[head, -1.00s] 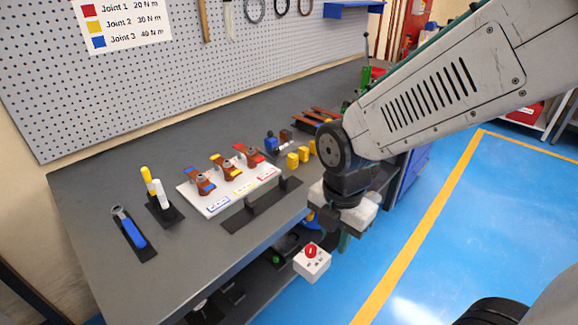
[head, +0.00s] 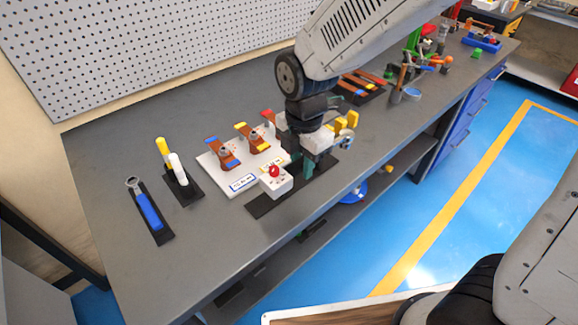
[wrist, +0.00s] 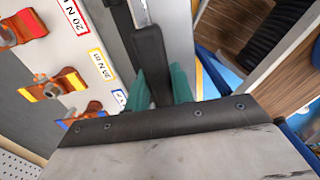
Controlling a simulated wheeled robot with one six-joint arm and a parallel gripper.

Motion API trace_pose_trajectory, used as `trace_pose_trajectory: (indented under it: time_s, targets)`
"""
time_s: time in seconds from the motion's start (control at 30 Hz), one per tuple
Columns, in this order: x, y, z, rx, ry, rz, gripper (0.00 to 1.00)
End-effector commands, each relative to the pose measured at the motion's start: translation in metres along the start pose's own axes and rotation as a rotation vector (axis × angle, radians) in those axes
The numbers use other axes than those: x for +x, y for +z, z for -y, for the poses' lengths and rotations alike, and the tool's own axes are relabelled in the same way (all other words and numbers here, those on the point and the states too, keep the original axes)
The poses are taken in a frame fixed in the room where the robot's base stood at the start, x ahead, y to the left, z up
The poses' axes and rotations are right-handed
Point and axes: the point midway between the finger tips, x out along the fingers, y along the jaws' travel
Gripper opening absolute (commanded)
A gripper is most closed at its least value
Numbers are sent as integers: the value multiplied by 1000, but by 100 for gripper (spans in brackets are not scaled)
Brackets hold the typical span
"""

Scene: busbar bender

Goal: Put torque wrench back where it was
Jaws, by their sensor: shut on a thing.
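My gripper (head: 310,160) is low over the front of the bench, with its teal fingers shut. In the wrist view the gripper (wrist: 160,88) has the torque wrench (wrist: 152,60), seen as a dark bar, between its fingers. The long black rack (head: 262,207) lies below, along the bench front. Whether the wrench touches the rack I cannot tell; the fingers hide part of it.
A white board (head: 213,170) with copper-coloured joints and coloured labels lies right behind the rack. Yellow blocks (head: 347,120) stand right of my gripper. The front-left bench is clear.

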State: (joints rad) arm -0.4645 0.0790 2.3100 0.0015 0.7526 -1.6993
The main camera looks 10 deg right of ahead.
Motion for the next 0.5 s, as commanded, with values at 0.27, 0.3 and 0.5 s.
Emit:
trace_pose_trajectory:
  time_s: [0.27, 0.3, 0.5]
  targets:
    - [3, -10, -35, -1, 0, 0, 0]
    - [5, -10, -35, 0, -1, 0, 0]
    - [28, -10, -35, 0, -4, 0, 0]
